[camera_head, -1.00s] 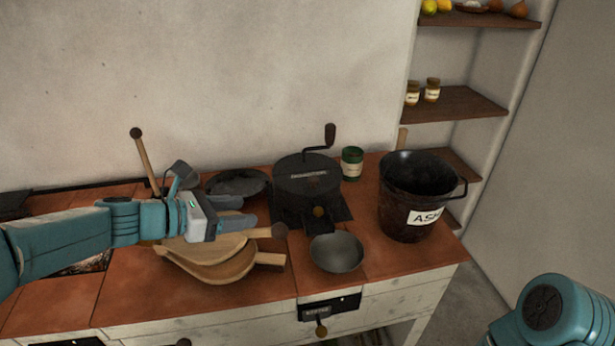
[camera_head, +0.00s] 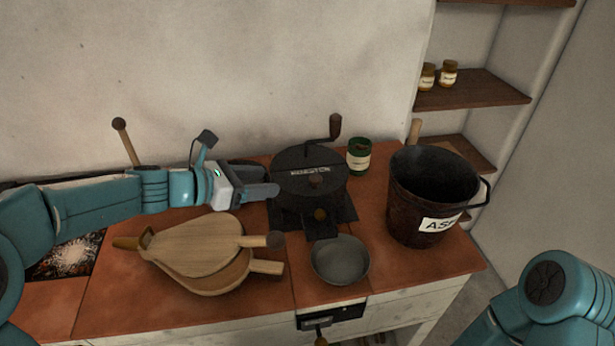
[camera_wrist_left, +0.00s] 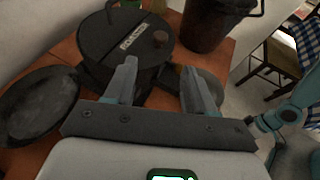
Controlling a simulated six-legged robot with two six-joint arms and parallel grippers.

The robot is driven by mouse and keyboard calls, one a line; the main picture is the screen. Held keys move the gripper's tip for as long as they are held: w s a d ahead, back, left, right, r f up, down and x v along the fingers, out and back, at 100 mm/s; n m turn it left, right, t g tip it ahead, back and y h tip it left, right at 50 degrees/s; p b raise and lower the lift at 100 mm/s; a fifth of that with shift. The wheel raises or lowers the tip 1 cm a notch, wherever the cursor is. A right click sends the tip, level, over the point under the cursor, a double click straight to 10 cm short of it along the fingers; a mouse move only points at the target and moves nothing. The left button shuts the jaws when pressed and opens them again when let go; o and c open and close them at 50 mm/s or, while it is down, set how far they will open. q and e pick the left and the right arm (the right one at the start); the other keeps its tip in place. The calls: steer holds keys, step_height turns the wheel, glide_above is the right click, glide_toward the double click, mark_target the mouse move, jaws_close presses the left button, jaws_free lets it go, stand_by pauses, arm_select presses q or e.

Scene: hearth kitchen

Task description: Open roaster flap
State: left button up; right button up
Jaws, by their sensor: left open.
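The roaster (camera_head: 309,183) is a round black drum with a crank on top, standing on a dark base on the tiled counter. A small brown knob sits on its lid, and another brown knob (camera_head: 320,214) is on its front, low down. In the left wrist view the roaster (camera_wrist_left: 122,45) is just ahead of my fingers, with the lid knob (camera_wrist_left: 160,38) visible. My left gripper (camera_head: 265,192) is open and empty, beside the roaster's left side. I cannot tell whether it touches. Of my right side only an arm part shows at the lower right.
A grey bowl (camera_head: 340,262) stands in front of the roaster. An ash bucket (camera_head: 425,205) is to its right, a green tin (camera_head: 359,156) behind. Wooden bellows (camera_head: 205,250) lie in front of my left arm. A dark pan (camera_wrist_left: 38,105) lies left of the roaster.

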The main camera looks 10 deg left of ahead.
mark_target(312, 179)
arm_select(q)
steer(key=x, duration=1.2)
steer(key=shift+d+f+b, duration=0.15)
steer(key=shift+d+b, duration=0.1)
steer(key=shift+b, duration=0.1)
